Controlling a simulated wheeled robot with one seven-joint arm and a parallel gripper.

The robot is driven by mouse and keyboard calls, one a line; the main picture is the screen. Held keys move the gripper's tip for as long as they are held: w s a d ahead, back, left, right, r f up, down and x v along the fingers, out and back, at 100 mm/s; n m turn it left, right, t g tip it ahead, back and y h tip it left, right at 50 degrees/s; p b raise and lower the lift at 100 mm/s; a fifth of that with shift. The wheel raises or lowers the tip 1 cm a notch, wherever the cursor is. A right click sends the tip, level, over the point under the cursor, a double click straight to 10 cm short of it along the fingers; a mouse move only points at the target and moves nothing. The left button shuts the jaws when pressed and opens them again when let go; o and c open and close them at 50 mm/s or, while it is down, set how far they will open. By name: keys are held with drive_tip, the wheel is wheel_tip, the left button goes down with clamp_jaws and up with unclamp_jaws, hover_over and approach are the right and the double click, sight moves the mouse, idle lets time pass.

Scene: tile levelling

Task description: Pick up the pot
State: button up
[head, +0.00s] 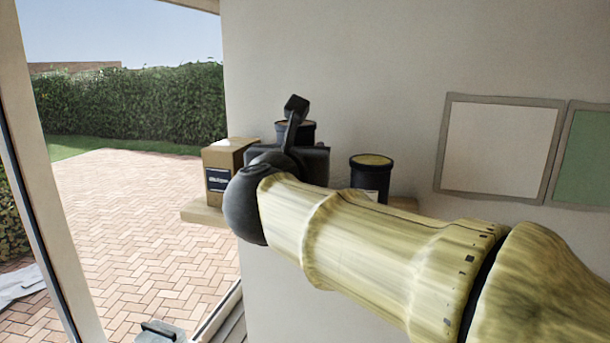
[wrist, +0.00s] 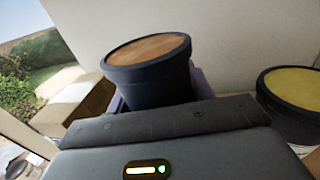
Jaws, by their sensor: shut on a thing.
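A dark pot with an orange-brown top (wrist: 150,68) stands just beyond my gripper (wrist: 157,92) in the wrist view, tilted in that picture. In the head view this pot (head: 308,130) shows only at its upper part, behind my gripper's dark body. My gripper is shut on this pot, with a pale purple-grey finger visible at its side; the other contact is mostly hidden. A second dark pot with a yellow top (head: 371,178) stands to the right on the shelf, apart from my gripper. It also shows at the right edge of the wrist view (wrist: 292,105).
A cardboard box with a dark label (head: 222,180) stands on the left end of the wooden shelf (head: 203,213). The wall (head: 400,60) is close behind the pots. Two framed panels, one pale (head: 498,148) and one green (head: 592,155), hang at the right.

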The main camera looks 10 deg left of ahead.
wheel_tip(320, 180, up, 5)
drive_tip(key=shift+r, duration=0.15)
drive_tip(key=shift+w, duration=0.1)
idle(0.7)
